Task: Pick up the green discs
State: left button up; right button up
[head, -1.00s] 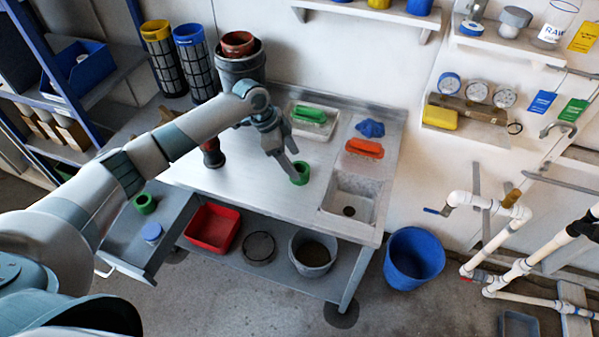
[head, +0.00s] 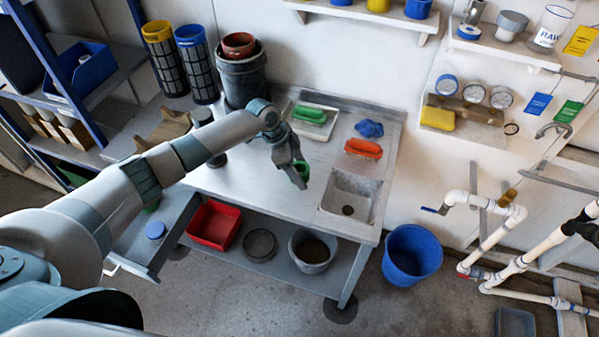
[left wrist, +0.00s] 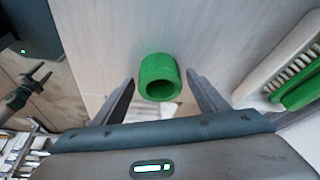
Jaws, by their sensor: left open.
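A green disc (head: 305,168), a thick ring with a hole, is on the steel worktop left of the sink, partly hidden behind my left gripper (head: 298,178). In the left wrist view the green disc (left wrist: 158,78) shows between the two spread fingers, with a gap on each side. The left gripper is open and empty. A second green disc (head: 152,206) is in the pulled-out drawer (head: 128,238), mostly hidden by my left arm. My right gripper is not in view.
A blue disc (head: 155,229) lies in the drawer. A tray with a green-handled brush (head: 309,114), an orange brush (head: 363,148), a blue cloth (head: 369,129) and a sink (head: 350,196) are around the worktop. Its middle is clear.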

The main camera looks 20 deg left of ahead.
pick_arm(q)
jog(key=c, duration=1.2)
jog(key=shift+o, duration=0.2)
jog(key=shift+r, duration=0.15)
jog(key=shift+w+r+b, duration=0.1)
jog(key=shift+r+b, duration=0.3)
jog(key=shift+r, duration=0.15)
notch_tip(320, 180, up, 2)
jog(key=shift+r+b, duration=0.2)
jog(key=shift+b, duration=0.4)
jog(key=s+d+r+b, duration=0.2)
jog(key=s+d+r, duration=0.3)
jog(key=s, duration=0.5)
notch_tip(320, 180, up, 2)
jog(key=shift+s+d+r, duration=0.15)
jog(key=shift+d, duration=0.25)
